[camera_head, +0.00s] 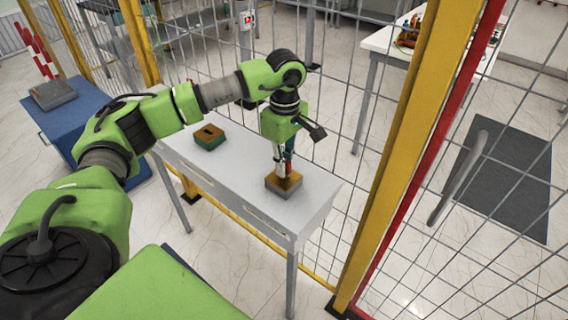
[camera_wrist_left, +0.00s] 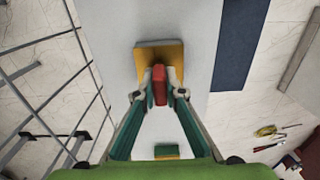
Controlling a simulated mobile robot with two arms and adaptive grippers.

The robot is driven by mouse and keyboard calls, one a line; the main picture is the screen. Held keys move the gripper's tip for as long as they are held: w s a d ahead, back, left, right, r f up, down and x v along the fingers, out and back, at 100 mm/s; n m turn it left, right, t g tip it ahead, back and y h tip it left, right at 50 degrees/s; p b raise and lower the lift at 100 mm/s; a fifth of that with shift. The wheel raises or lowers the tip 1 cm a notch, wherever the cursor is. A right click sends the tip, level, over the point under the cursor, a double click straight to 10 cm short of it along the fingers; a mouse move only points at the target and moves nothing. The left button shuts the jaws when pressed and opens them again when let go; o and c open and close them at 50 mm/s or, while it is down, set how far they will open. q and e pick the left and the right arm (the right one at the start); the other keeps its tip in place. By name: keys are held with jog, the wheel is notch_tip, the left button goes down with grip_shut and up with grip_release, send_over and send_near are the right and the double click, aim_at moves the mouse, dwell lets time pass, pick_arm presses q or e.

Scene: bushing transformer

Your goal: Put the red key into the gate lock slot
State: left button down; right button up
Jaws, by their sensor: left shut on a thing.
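My left gripper (camera_head: 284,168) points down over the right end of the white table and is shut on the red key. The red key shows in the left wrist view (camera_wrist_left: 160,85), between the fingertips. Directly below is a grey block with an orange-yellow top (camera_head: 284,186), also in the left wrist view (camera_wrist_left: 150,54). The key overlaps this top; I cannot tell whether its lower end is in a slot, as fingers and key hide that spot. A green block with an orange top and dark slot (camera_head: 210,135) sits farther left on the table. My right gripper is not in view.
The white table (camera_head: 240,185) stands along a wire mesh fence with yellow posts (camera_head: 410,150). A blue cabinet (camera_head: 65,125) with a grey box (camera_head: 53,95) is at the left. The table top between the two blocks is clear.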

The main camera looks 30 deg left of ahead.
pick_arm(q)
jog(key=shift+f+b, duration=0.45)
jog(key=shift+f, duration=0.15)
dwell(0.3)
jog(key=c, duration=2)
grip_release()
notch_tip(320, 180, up, 12)
jog(key=shift+w+r, duration=0.1)
